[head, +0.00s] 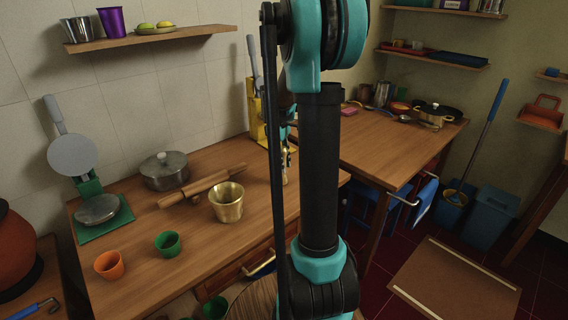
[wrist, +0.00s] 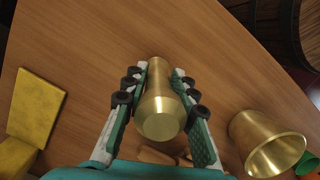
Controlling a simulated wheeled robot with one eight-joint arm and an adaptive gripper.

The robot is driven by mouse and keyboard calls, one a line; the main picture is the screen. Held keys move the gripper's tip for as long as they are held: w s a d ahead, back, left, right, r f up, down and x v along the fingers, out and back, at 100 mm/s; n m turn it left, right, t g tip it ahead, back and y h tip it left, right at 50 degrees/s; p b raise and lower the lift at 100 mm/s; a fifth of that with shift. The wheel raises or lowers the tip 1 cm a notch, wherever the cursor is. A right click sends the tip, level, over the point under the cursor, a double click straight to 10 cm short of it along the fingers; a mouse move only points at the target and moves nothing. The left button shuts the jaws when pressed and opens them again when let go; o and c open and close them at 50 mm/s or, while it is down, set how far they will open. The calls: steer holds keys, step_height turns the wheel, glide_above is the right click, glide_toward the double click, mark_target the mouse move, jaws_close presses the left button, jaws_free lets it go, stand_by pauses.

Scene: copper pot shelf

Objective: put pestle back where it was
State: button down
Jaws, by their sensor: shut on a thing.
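The brass pestle (wrist: 160,112) is between the fingers of my gripper (wrist: 160,72) in the wrist view, its broad end towards the camera. My gripper is shut on it. The brass mortar (wrist: 262,140) stands upright to the right of the pestle in the wrist view, apart from it. In the head view the mortar (head: 228,205) stands on the wooden table, and my gripper (head: 288,156) is to its right, above the table and mostly hidden behind my arm. I cannot tell whether the pestle touches the table.
A rolling pin (head: 201,187) and a lidded pot (head: 165,171) are left of the mortar. An orange cup (head: 109,265) and a green cup (head: 168,244) stand nearer. A yellow object (wrist: 36,108) is left of my gripper. The tabletop around the pestle is mostly bare.

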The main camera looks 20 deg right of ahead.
mark_target(282, 147)
steer(key=shift+f, duration=0.1)
steer(key=c, duration=1.2)
jaws_free()
steer(key=r, duration=0.4)
steer(key=w+a+r, duration=0.1)
steer(key=r, duration=0.7)
steer(key=shift+w+a+r, duration=0.1)
steer(key=shift+w+a, duration=0.05)
steer(key=shift+w, duration=0.05)
